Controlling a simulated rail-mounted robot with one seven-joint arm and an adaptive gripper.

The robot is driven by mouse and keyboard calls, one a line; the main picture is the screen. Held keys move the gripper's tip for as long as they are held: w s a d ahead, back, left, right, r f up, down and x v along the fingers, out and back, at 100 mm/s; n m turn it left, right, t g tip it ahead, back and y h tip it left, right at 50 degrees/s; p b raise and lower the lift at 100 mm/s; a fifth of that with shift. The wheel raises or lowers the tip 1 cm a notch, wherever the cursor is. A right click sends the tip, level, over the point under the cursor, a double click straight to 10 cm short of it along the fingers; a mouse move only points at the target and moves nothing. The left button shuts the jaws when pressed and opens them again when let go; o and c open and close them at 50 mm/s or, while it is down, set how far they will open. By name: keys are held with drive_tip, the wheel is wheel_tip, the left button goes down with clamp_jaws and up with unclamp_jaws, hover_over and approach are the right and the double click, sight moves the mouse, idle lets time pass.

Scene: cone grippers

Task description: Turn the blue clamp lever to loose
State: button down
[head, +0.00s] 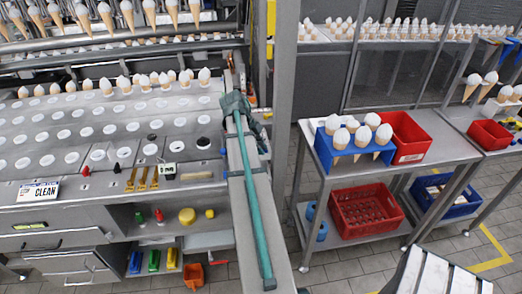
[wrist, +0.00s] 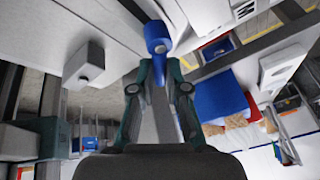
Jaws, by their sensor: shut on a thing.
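The blue clamp lever (wrist: 157,38) shows at the upper middle of the wrist view, with its rounded blue end just beyond my fingertips. My gripper (wrist: 158,72) has its two dark green fingers on either side of the lever, shut on it. In the head view my gripper (head: 236,103) is at the far end of my grey and teal arm, near the right end of the machine. The lever cannot be made out in the head view. Its loose or tight marking is not readable.
The machine deck (head: 60,125) with cones and round holes lies to the left. A steel post (head: 284,90) stands just right of my gripper. A cart (head: 440,152) with a blue cone holder (head: 324,150) and a red bin (head: 408,125) stands further right.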

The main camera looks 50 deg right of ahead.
drive_tip(key=m+b, duration=0.1)
drive_tip(key=m, duration=0.1)
drive_tip(key=m+y+b, duration=0.1)
drive_tip(key=shift+w+a+f+m+g, duration=0.1)
drive_tip(key=shift+a+m+g, duration=0.25)
drive_tip(key=shift+m+g, duration=0.05)
drive_tip(key=shift+a+m+y, duration=0.2)
drive_tip(key=shift+m+y, duration=0.4)
drive_tip(key=shift+m, duration=0.3)
drive_tip(key=shift+w+a+r+m+y+p, duration=0.1)
drive_tip(key=shift+a+r+m+y+p, duration=0.1)
drive_tip(key=shift+m, duration=0.3)
drive_tip(key=shift+w+a+r+m+y+p, duration=0.1)
drive_tip(key=shift+m+y+p, duration=0.1)
drive_tip(key=shift+m, duration=0.3)
drive_tip(key=shift+a+f+m+y+p, duration=0.1)
drive_tip(key=shift+m+y+p, duration=0.2)
drive_tip(key=shift+m+p, duration=0.35)
drive_tip(key=c, duration=1.2)
unclamp_jaws()
drive_tip(key=shift+f, duration=0.15)
